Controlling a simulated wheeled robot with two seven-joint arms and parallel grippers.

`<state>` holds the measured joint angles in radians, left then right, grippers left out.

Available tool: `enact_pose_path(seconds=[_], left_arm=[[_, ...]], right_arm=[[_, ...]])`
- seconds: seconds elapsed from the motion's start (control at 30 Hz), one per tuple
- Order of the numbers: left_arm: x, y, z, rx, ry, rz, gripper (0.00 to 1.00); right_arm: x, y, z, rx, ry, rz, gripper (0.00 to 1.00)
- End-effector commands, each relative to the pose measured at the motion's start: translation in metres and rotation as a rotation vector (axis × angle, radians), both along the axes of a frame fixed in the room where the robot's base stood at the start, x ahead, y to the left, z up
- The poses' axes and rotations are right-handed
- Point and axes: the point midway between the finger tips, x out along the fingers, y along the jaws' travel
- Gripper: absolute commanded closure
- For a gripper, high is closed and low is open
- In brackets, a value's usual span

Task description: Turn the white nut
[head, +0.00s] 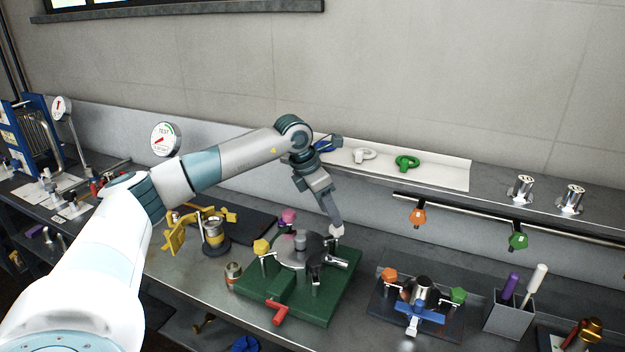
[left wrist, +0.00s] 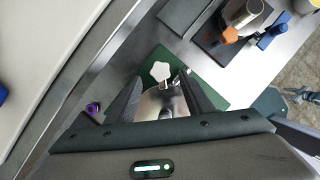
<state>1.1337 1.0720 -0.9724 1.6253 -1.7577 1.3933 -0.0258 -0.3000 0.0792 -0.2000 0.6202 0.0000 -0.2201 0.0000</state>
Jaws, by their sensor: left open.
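The white nut (left wrist: 160,71) is star-shaped and shows in the left wrist view, between the fingers of my left gripper (left wrist: 164,80). It sits at the edge of a round metal lid on a green base (left wrist: 152,53). In the head view my left gripper (head: 333,212) points down at the back right of the metal lid (head: 292,250), with the white nut (head: 338,231) just below its tips. The fingers are apart, one on each side of the nut, and I cannot tell whether either touches it. My right gripper is in neither view.
The lid also carries a yellow nut (head: 261,247) and a pink nut (head: 288,216). A red handle (head: 277,312) sticks out in front. A dark board with orange and green nuts (head: 458,295) stands to the right, beside a grey pen box (head: 508,315). A shelf (head: 450,176) runs behind.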

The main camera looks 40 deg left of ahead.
Motion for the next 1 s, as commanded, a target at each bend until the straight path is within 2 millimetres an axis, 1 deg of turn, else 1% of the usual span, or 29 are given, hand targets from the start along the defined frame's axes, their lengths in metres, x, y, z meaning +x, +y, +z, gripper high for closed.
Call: enact_pose_path(seconds=[0.03,0.2,0.27,0.33,0.37,0.4,0.43,0.53,0.6,0.73,0.83,1.0], left_arm=[[-0.003,0.002,0.007,0.001,-0.005,0.0,0.53],[-0.015,0.009,0.04,0.001,-0.004,0.0,0.53],[-0.019,0.011,0.052,0.0,-0.005,0.0,0.53],[-0.024,0.013,0.065,0.001,-0.005,-0.001,0.53],[-0.025,0.014,0.07,-0.001,-0.004,-0.001,0.53],[-0.028,0.015,0.077,-0.001,-0.004,-0.001,0.53],[-0.03,0.016,0.082,0.0,-0.005,0.0,0.53],[-0.035,0.019,0.096,0.0,-0.003,-0.001,0.53],[-0.038,0.021,0.104,-0.001,-0.002,-0.001,0.53],[-0.041,0.022,0.113,0.001,-0.002,-0.001,0.53],[-0.042,0.023,0.116,0.001,-0.002,-0.001,0.53],[-0.042,0.023,0.116,0.0,0.0,-0.001,0.53]], right_arm=[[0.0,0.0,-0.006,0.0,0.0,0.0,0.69],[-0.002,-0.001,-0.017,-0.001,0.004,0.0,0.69],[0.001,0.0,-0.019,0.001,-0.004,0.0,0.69],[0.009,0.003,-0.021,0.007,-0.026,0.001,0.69],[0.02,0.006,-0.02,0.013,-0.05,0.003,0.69],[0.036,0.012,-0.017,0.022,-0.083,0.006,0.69],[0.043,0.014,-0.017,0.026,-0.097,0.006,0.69],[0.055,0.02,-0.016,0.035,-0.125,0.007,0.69],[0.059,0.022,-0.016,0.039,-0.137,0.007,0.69],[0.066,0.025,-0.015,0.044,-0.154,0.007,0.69],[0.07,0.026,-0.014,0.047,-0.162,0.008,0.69],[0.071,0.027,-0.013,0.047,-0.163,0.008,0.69]])
